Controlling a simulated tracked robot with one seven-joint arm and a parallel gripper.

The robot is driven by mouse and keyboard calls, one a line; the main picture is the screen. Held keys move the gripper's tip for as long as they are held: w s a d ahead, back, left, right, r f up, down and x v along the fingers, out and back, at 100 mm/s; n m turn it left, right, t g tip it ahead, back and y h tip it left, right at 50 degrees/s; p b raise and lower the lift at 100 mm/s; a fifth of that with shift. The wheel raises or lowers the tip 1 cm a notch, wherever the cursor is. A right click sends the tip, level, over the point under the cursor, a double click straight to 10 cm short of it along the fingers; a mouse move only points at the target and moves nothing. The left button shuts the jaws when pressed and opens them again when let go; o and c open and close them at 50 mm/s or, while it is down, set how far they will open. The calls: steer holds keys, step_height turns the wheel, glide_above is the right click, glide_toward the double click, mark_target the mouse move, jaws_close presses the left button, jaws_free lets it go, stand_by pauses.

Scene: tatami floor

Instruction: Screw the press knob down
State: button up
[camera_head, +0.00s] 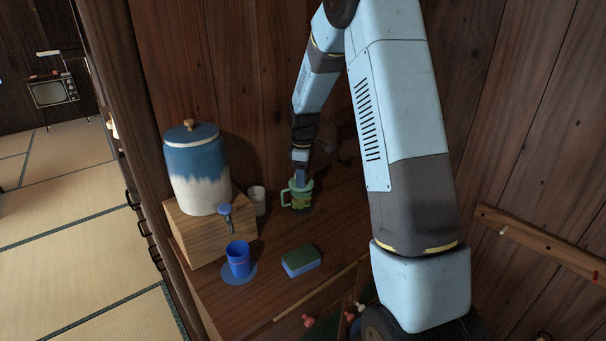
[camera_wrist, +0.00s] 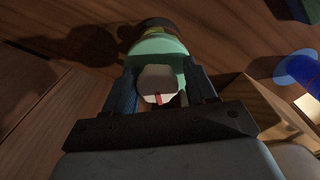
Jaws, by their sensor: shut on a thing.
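The press is a light green mug-like body with a handle (camera_head: 298,195), upright on the wooden counter against the back wall. In the wrist view its green top (camera_wrist: 159,47) shows beyond my fingers. The press knob (camera_wrist: 157,82) is pale and faceted, with a red mark on its near edge. My gripper (camera_head: 301,177) comes down on the press from above. In the wrist view my dark fingers (camera_wrist: 158,76) stand on both sides of the knob, shut on it. The knob is hidden by my gripper in the head view. How far down the knob sits cannot be told.
Left of the press are a pale cup (camera_head: 257,200) and a blue-and-white dispenser (camera_head: 197,170) with a tap, on a wooden box (camera_head: 196,230). A blue cup (camera_head: 238,258) on a blue coaster and a green-and-blue sponge (camera_head: 301,261) lie nearer. The counter between sponge and press is clear.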

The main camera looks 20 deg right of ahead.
steer(key=m, duration=0.3)
steer(key=f+m, duration=0.1)
steer(key=shift+s+a+f+m, duration=0.1)
steer(key=shift+s+a+m, duration=0.1)
steer(key=shift+s+m, duration=0.1)
steer(key=shift+c, duration=0.7)
steer(key=m, duration=0.5)
steer(key=shift+w+d, duration=0.1)
steer(key=o, duration=0.5)
steer(key=shift+w+r, duration=0.15)
steer(key=shift+r, duration=0.25)
steer(key=shift+o, duration=0.9)
steer(key=shift+w+r, duration=0.1)
steer(key=shift+r, duration=0.2)
steer(key=shift+w+r, duration=0.1)
steer(key=shift+r, duration=3.8)
